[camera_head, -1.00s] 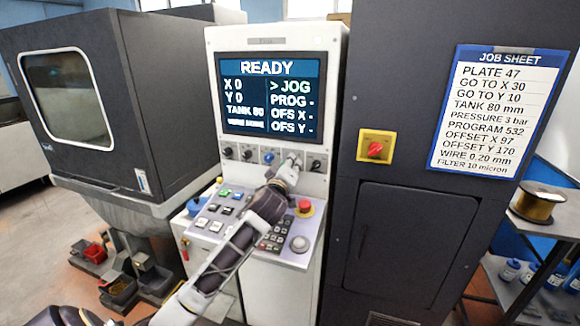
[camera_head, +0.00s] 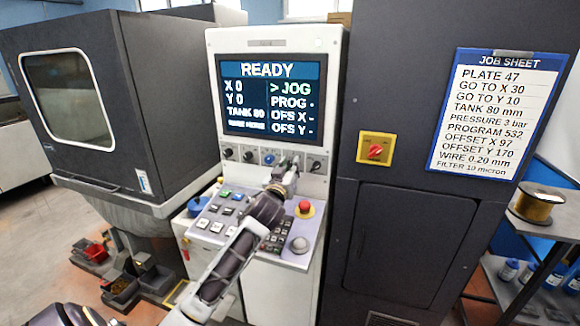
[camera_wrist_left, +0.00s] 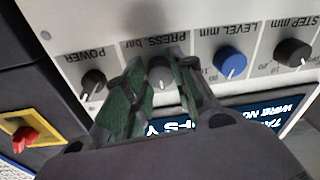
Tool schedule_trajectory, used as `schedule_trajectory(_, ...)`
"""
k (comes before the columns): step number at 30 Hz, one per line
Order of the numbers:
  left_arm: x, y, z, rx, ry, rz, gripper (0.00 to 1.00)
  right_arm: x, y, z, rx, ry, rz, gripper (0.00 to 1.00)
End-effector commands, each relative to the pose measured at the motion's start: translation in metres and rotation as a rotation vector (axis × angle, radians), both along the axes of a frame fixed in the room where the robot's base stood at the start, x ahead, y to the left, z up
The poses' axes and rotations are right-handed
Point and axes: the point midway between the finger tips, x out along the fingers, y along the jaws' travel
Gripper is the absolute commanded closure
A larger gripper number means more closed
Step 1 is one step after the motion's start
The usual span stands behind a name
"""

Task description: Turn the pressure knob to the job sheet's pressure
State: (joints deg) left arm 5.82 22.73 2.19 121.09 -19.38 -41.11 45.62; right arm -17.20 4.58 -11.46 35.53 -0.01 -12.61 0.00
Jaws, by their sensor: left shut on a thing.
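The pressure knob, a small grey knob (camera_wrist_left: 160,72) under the label PRESS. bar, shows between my left fingers in the left wrist view. A pale pointer mark on it points toward the bottom of that view; the scale around it is mostly hidden. My left gripper (camera_wrist_left: 155,95) is shut on this knob, one green-padded finger on each side. In the head view my left gripper (camera_head: 287,166) covers the knob, in the row below the screen. The job sheet (camera_head: 498,112) on the right reads PRESSURE 3 bar. My right gripper is not in view.
The blue level knob (camera_wrist_left: 231,61) and the black power knob (camera_wrist_left: 93,82) sit close on either side. The screen (camera_head: 270,95) reads READY. Below are a keypad and a red stop button (camera_head: 305,207). A red switch (camera_head: 376,150) is on the dark cabinet.

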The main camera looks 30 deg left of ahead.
Motion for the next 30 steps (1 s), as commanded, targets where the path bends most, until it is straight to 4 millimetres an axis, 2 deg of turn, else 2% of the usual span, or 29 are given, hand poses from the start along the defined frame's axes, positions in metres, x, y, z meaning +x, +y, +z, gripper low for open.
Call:
schedule_trajectory(21,0.0,0.002,-0.002,0.577,0.146,-0.002,0.98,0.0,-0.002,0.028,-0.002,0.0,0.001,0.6)
schedule_trajectory(30,0.0,0.002,-0.003,0.71,0.178,-0.002,0.98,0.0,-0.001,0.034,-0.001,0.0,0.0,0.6)
